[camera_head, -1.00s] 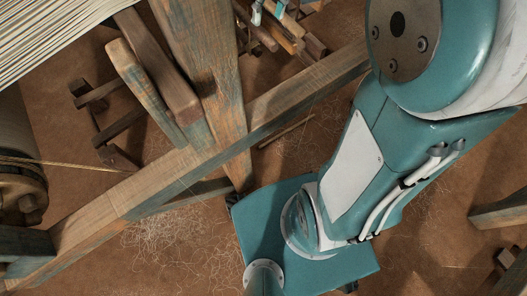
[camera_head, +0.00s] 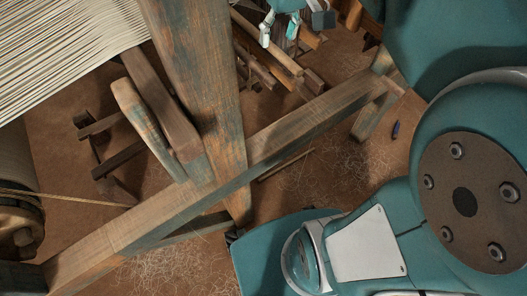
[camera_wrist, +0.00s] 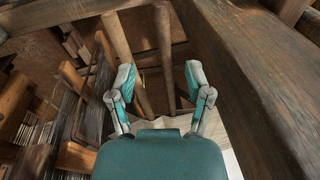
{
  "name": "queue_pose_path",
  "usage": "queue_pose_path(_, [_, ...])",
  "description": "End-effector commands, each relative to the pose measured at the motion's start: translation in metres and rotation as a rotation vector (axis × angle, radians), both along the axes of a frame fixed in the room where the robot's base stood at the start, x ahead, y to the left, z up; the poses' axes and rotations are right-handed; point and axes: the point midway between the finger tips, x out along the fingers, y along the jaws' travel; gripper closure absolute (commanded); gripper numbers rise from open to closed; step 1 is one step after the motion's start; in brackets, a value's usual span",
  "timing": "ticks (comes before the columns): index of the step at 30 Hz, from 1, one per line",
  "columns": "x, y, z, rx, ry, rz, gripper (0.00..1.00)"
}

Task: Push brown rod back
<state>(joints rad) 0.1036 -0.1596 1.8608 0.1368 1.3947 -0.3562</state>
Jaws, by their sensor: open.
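My gripper (camera_head: 279,30) is at the top of the head view. In the wrist view my gripper (camera_wrist: 159,76) is open, its two teal-and-grey fingers apart. A round brown rod (camera_wrist: 164,50) runs lengthwise into the gap between the fingers, closer to the right finger. I cannot tell whether a finger touches it. A second brown rod (camera_wrist: 118,42) runs beside it, near the left finger. In the head view, brown rods (camera_head: 268,43) lie just below the gripper. I cannot tell which is the one between the fingers.
A thick wooden beam (camera_wrist: 240,70) fills the right of the wrist view. In the head view a broad post (camera_head: 195,75) and a long diagonal beam (camera_head: 150,205) stand left of my arm. White warp threads (camera_head: 65,45) stretch at upper left. Dark threads (camera_wrist: 85,105) hang at left.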

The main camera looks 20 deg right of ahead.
Motion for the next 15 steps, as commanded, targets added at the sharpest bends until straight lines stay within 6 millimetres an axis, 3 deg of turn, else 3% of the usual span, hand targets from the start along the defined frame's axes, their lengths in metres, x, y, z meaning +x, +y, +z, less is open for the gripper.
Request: queue_pose_path(15, [-0.058, 0.007, -0.021, -0.054, -0.174, -0.121, 0.35])
